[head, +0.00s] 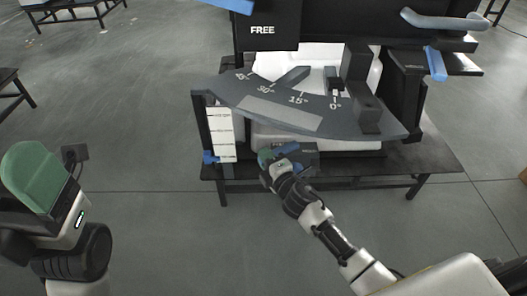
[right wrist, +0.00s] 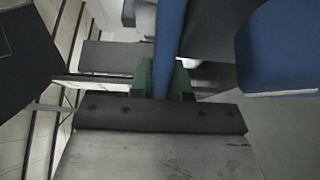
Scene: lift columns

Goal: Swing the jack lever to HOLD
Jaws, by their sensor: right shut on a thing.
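The jack lever shows in the right wrist view as a long blue bar (right wrist: 170,35). My right gripper (right wrist: 164,80) is shut on it, with a green fingertip on each side of the bar. In the head view my right gripper (head: 268,158) is low at the front of the dark stand, and the lever is hard to make out there. A sign reading FREE (head: 263,30) hangs above; no HOLD mark shows. My left gripper (head: 38,178) is at the left edge, apart from the stand; its jaw opening cannot be made out.
A grey scale plate (head: 270,112) marked in degrees juts out above my right gripper. A dark low table (head: 400,160) carries the stand. A blue handle (head: 437,64) is at the right. In the right wrist view a blue block (right wrist: 285,45) is close on the right.

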